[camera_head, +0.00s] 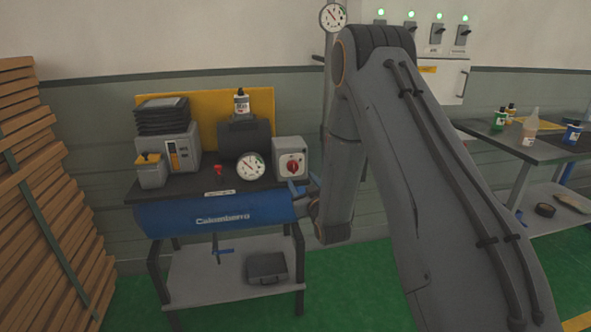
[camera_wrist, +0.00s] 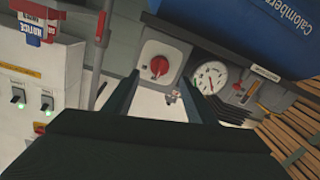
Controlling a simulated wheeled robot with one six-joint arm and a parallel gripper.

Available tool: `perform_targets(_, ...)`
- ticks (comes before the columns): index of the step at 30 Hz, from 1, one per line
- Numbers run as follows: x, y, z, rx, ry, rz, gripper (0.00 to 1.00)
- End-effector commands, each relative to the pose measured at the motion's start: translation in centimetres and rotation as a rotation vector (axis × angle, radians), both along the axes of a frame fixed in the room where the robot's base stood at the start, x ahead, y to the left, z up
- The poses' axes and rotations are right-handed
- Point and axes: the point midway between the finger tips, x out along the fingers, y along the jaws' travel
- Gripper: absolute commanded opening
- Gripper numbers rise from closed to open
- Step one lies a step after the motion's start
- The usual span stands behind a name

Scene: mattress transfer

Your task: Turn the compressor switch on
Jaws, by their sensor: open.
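The compressor has a blue tank (camera_head: 215,216) under a dark bench top. Its switch is a red rotary knob (camera_head: 293,167) on a grey box (camera_head: 288,146) at the right end of the bench. In the wrist view the red knob (camera_wrist: 159,66) appears just beyond and between my fingers. My gripper (camera_wrist: 157,88) is open and empty, apart from the knob. In the head view my gripper (camera_head: 303,190) is just below and right of the box, partly hidden by my arm. The knob's exact setting is hard to read.
A round gauge (camera_head: 251,167) stands left of the switch box, with a small red valve (camera_head: 218,170) beside it. Stacked planks (camera_head: 40,190) stand at left. A wall panel (camera_head: 425,65) with lit switches and a side table (camera_head: 550,140) are at right.

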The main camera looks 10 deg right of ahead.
Motion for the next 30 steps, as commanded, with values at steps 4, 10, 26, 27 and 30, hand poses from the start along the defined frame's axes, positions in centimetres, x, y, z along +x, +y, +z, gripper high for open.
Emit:
perform_targets(4,1.1,0.1,0.2,-0.001,-0.018,0.002,0.51)
perform_targets(10,4.1,0.4,0.3,0.0,-0.018,0.003,0.51)
perform_targets(26,7.8,0.6,0.2,0.0,-0.016,0.002,0.51)
perform_targets(27,7.8,0.6,0.1,0.0,-0.015,0.001,0.51)
perform_targets(30,7.8,0.6,0.2,0.0,-0.015,0.001,0.44)
